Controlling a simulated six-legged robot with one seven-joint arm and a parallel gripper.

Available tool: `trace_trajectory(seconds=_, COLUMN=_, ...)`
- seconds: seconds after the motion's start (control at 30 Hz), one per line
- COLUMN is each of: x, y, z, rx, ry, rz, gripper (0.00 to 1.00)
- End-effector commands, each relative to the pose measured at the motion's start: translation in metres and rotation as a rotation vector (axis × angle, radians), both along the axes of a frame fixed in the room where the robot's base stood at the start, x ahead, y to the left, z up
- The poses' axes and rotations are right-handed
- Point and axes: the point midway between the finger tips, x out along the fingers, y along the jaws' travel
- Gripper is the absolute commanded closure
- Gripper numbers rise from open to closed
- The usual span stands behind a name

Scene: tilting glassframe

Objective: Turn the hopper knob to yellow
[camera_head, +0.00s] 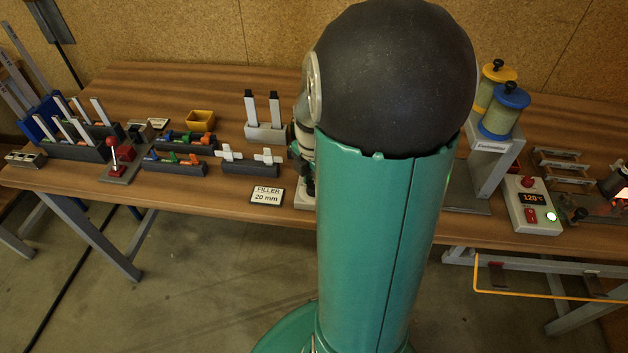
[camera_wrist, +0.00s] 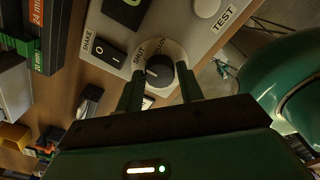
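The black hopper knob (camera_wrist: 159,68) shows in the wrist view, with a pale pointer line, on a round white dial. The pointer sits at the knob's left, near the SHUT side. In the head view the knob and my gripper are hidden behind my arm.
A "SHAKE" rocker switch (camera_wrist: 105,50) and a round button by "TEST" (camera_wrist: 206,8) lie close on the same panel. In the head view, two capped spools (camera_head: 504,110) and a 120° control box (camera_head: 532,205) stand right; racks and a yellow tray (camera_head: 200,120) stand left.

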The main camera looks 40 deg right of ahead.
Motion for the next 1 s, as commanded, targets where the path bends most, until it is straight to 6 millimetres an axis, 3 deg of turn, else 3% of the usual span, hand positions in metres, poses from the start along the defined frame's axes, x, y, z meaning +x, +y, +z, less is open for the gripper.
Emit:
trace_trajectory(seconds=0.03, x=0.0001, y=0.0000, z=0.0002, rx=0.000, ry=0.000, rz=0.000, gripper=0.73)
trace_trajectory(seconds=0.13, x=0.0000, y=0.0000, z=0.0003, rx=0.000, ry=0.000, rz=0.000, gripper=0.90)
trace_trajectory(seconds=0.57, x=0.0005, y=0.0004, z=0.0005, rx=0.000, ry=0.000, rz=-0.070, gripper=0.90)
trace_trajectory(seconds=1.0, x=0.0004, y=0.0001, z=0.0007, rx=-0.001, ry=-0.001, rz=-0.410, gripper=0.90)
